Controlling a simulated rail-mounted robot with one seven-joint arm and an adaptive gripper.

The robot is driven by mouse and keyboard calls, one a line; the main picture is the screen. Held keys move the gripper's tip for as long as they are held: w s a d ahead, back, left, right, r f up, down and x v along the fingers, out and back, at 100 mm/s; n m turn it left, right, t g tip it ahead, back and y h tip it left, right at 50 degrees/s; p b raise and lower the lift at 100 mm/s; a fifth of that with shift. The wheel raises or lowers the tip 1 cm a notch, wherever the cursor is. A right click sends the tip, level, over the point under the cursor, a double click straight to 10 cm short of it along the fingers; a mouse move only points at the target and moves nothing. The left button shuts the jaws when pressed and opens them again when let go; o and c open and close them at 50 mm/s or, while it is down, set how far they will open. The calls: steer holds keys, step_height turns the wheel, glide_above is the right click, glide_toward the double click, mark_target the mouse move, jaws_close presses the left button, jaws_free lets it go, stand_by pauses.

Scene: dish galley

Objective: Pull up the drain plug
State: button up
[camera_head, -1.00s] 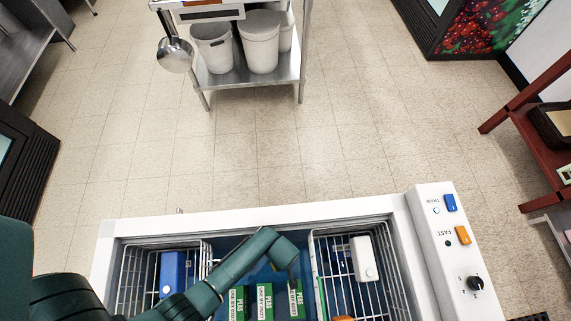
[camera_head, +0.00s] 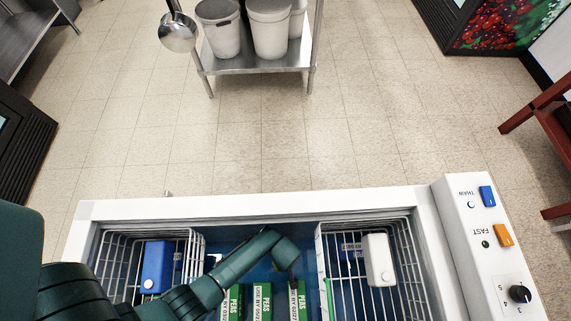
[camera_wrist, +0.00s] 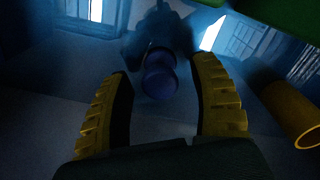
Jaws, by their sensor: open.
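In the wrist view a round blue-purple knob (camera_wrist: 159,76), seemingly the drain plug, stands on the dark freezer floor (camera_wrist: 60,115). My gripper (camera_wrist: 165,82) is open, its yellow ribbed fingers spread left and right of the knob. The knob shows between and just beyond the fingertips, and I see no contact. In the head view my arm reaches down into the white chest freezer (camera_head: 250,206) between two wire baskets. The fingers and the plug are hidden there.
The left basket (camera_head: 112,262) holds a blue box (camera_head: 157,266); the right basket (camera_head: 335,292) holds a white box (camera_head: 378,260). Green pea packs (camera_head: 262,300) stand between the baskets, close to my arm. A yellow tube (camera_wrist: 291,113) lies right of my fingers. The control panel (camera_head: 480,255) is at the right.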

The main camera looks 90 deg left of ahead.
jaws_close()
steer(key=shift+r, duration=0.1)
steer(key=shift+r+p, duration=1.3)
steer(key=shift+p, duration=0.2)
jaws_free()
step_height(320, 180, up, 12)
steer(key=p, duration=1.2)
stand_by(0.4)
